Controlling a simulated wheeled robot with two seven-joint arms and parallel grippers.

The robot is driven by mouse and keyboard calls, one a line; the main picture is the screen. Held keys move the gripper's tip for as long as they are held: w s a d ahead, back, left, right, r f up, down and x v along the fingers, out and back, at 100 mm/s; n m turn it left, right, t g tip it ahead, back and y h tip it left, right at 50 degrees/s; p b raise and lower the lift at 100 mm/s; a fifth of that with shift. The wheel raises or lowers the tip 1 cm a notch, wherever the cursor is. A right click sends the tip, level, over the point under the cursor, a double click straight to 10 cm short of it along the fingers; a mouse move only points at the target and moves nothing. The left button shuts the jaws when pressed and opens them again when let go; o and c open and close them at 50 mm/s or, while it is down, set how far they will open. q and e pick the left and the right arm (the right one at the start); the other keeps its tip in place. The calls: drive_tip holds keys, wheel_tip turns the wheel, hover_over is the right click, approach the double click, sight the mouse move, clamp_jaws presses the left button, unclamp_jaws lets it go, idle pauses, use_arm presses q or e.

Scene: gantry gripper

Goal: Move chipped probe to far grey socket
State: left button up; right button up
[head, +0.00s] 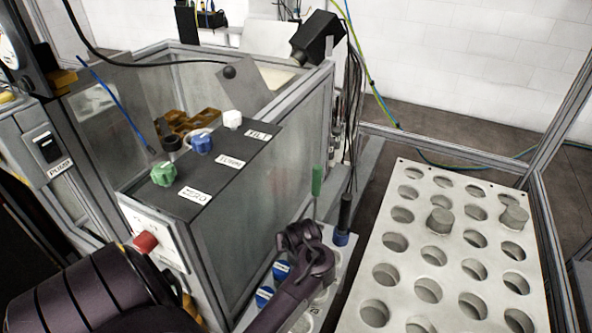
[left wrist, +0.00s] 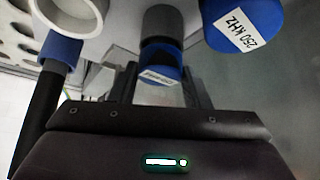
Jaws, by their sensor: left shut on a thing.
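My left gripper (left wrist: 166,78) is shut on a blue-capped probe (left wrist: 160,60) with a small label, held between its two fingers in the left wrist view. A grey cylindrical piece (left wrist: 163,22) lies right beyond the cap; I cannot tell whether it is the probe's body or a grey socket. No chip can be made out. Another blue cap (left wrist: 243,22), labelled 250 KHZ, is at the upper right. A pale round socket (left wrist: 76,14) is at the upper left. In the head view, blue labelled caps (head: 281,269) stand beside a purple arm part that hides some of the holder.
A black rod with a blue collar (head: 342,238) and a green-handled tool (head: 317,181) stand beyond the arm. A white perforated plate (head: 405,179) with two grey plugs fills the right. The glass-walled tank (head: 290,180) with its knob panel (head: 190,178) stands close on the left.

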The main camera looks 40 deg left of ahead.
use_arm(q)
drive_tip(key=shift+f, duration=0.1)
drive_tip(key=o, duration=1.1)
drive_tip(key=shift+r, duration=0.4)
drive_tip(key=p+v, duration=0.6)
drive_tip(key=v, duration=0.5)
drive_tip(key=shift+s+d+r+p, duration=0.15)
drive_tip(key=shift+d+r+p, duration=0.05)
drive_tip(key=shift+p, duration=0.15)
drive_tip(key=shift+r, duration=0.1)
